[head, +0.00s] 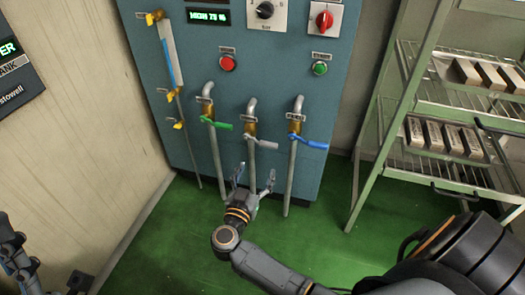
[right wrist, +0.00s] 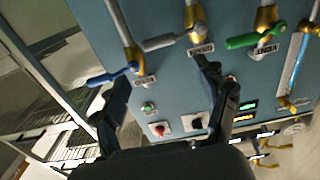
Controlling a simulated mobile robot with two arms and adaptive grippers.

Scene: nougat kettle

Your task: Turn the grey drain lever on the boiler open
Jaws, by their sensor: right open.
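The teal boiler (head: 262,75) carries three pipes with levers. The grey drain lever (head: 261,142) is on the middle pipe and sticks out to the right, tilted slightly down. My right gripper (head: 254,175) is open and empty, below the grey lever and apart from it in the head view. In the right wrist view, which is turned over, the grey lever (right wrist: 164,42) shows beyond the spread fingers (right wrist: 164,80). Part of my left arm, with the left gripper (head: 76,281), shows at the lower left, but its fingers are unclear.
A green lever (head: 222,125) is left of the grey one and a blue lever (head: 308,142) right of it, both close by. A green rack (head: 397,120) with boxed trays stands at right. The green floor (head: 160,245) in front is clear.

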